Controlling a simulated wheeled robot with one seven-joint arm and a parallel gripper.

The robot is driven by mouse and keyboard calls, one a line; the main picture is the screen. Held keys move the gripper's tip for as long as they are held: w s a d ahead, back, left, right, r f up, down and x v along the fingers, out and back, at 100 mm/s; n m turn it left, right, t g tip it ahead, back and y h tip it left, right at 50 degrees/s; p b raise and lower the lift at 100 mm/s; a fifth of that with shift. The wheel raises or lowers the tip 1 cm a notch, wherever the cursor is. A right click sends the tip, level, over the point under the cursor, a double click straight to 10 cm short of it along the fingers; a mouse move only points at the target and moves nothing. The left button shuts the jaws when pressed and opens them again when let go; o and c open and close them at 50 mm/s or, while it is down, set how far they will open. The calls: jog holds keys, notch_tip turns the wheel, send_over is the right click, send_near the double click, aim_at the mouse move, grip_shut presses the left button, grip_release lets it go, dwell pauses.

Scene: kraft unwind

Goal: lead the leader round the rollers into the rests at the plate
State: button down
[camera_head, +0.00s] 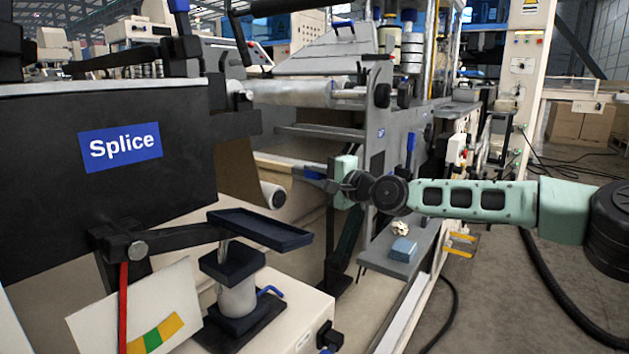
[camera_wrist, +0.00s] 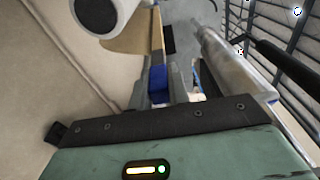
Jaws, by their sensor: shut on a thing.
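My gripper (camera_head: 316,175) is shut on the leader, whose pale bar (camera_head: 285,163) runs left from my fingers. In the wrist view my fingers (camera_wrist: 160,90) close around a blue part of the leader (camera_wrist: 157,78). A white roller (camera_head: 272,194) with a dark end lies just below and left of my gripper. It appears at the top left in the wrist view (camera_wrist: 98,12). I cannot make out the rests.
A metal roller (camera_wrist: 232,58) lies close on the right in the wrist view. A grey shelf (camera_head: 405,250) with a blue block (camera_head: 402,249) lies below my arm.

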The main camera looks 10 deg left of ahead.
notch_tip(320, 180, up, 31)
jog(key=p, duration=1.8)
jog(key=shift+p, duration=0.35)
jog(key=shift+r, duration=0.1)
jog(key=r+p, duration=0.2)
jog(key=r, duration=0.1)
jog(key=w+r+p, duration=0.1)
jog(key=r, duration=0.1)
jog(key=shift+d+p, duration=0.25)
jog(key=shift+p, duration=0.15)
jog(key=shift+w, duration=0.15)
